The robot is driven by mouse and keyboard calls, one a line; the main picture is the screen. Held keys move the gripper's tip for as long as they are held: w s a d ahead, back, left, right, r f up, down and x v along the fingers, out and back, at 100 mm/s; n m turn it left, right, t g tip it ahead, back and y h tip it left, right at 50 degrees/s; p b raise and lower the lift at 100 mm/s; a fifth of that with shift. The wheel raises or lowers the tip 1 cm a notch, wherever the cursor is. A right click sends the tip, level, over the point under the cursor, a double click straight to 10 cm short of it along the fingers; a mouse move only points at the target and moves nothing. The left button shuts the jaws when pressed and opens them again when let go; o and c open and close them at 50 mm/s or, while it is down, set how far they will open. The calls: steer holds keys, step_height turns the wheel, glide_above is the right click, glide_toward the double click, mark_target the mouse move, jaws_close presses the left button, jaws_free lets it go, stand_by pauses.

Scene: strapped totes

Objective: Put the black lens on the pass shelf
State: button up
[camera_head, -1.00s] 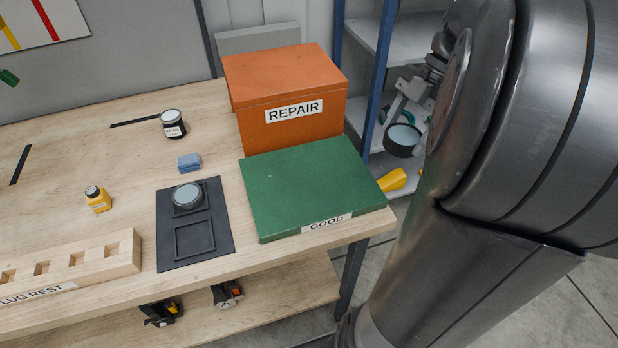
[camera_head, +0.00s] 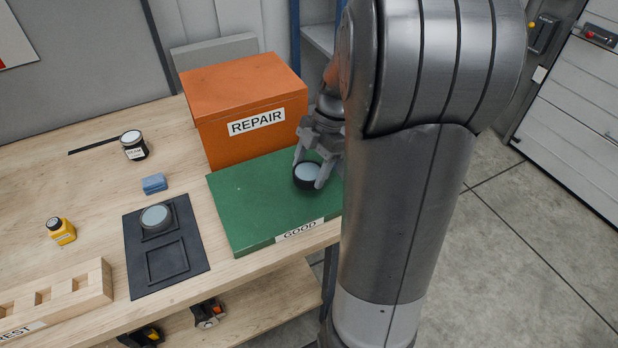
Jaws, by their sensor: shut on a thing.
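My gripper (camera_head: 315,168) is shut on a black lens (camera_head: 299,184) with a pale blue-grey glass face. The lens is at the right part of the green GOOD board (camera_head: 245,205), glass facing up. I cannot tell whether it touches the board or hangs just above it. A second, grey-rimmed lens (camera_head: 156,218) sits in the far recess of a black two-place mat (camera_head: 198,262); the near recess is empty. The green board carries a white GOOD label on its front edge. My arm hides the board's right end and most of the rack behind.
An orange REPAIR box (camera_head: 225,145) stands right behind the green board, close to my gripper. The floor at the right is clear.

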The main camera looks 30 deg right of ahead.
steer(key=shift+w+f, duration=0.1)
steer(key=shift+f, duration=1.95)
steer(key=o, duration=1.1)
steer(key=shift+f, duration=0.1)
steer(key=shift+o, duration=0.2)
steer(key=s+v, duration=0.1)
steer(key=v, duration=1)
step_height(320, 180, up, 5)
steer(key=m+t+h, duration=0.2)
steer(key=m+h, duration=0.1)
steer(key=m, duration=0.6)
glide_above(309, 179)
steer(key=s+a, duration=0.3)
steer(key=s+a+m+t+h, duration=0.1)
steer(key=s+a+m+t, duration=0.3)
steer(key=s+m, duration=0.4)
steer(key=shift+a+r+m+h, duration=0.25)
steer(key=shift+a+m, duration=0.6)
steer(key=shift+m, duration=0.75)
